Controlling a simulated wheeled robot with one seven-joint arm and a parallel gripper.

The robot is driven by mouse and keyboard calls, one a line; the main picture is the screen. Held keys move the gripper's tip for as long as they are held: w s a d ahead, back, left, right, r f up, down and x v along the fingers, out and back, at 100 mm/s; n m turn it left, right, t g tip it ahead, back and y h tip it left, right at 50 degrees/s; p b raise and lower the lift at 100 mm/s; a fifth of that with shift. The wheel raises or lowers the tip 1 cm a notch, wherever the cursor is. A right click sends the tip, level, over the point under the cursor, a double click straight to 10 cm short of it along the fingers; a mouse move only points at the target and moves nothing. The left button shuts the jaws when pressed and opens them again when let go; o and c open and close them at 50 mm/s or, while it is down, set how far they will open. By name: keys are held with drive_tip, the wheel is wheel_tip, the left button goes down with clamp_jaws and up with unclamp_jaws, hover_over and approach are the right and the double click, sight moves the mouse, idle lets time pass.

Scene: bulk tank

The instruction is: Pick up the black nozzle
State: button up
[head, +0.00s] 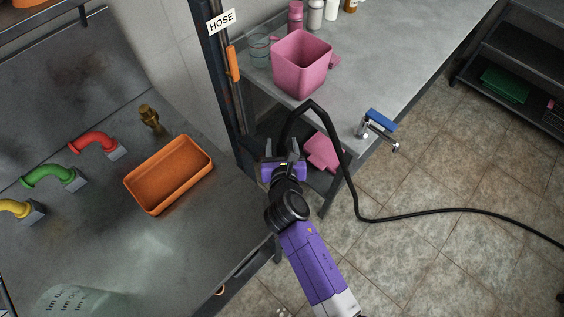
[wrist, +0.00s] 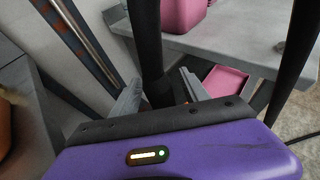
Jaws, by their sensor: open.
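A black hose (head: 352,178) rises from the floor, bends over in front of the grey table and comes down to my gripper (head: 281,154). Its hanging end, where the black nozzle would be, is dark and partly hidden behind the gripper in the head view. In the wrist view a thick black tube (wrist: 147,45) runs down between the two grey fingers of my gripper (wrist: 160,90). I cannot tell where hose ends and nozzle begins. The fingers are apart, one on each side of the tube, and not closed on it.
A dark post with a HOSE sign (head: 221,20) stands just left of the gripper. The grey table (head: 400,60) holds a pink bucket (head: 301,68) and a blue-handled tap (head: 378,124). A pink container (head: 324,154) sits below. An orange tray (head: 170,174) lies on the left counter.

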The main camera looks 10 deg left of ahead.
drive_tip(key=shift+w+f, duration=0.1)
drive_tip(key=shift+w, duration=0.2)
drive_tip(key=shift+c, duration=0.4)
clamp_jaws()
idle(0.9)
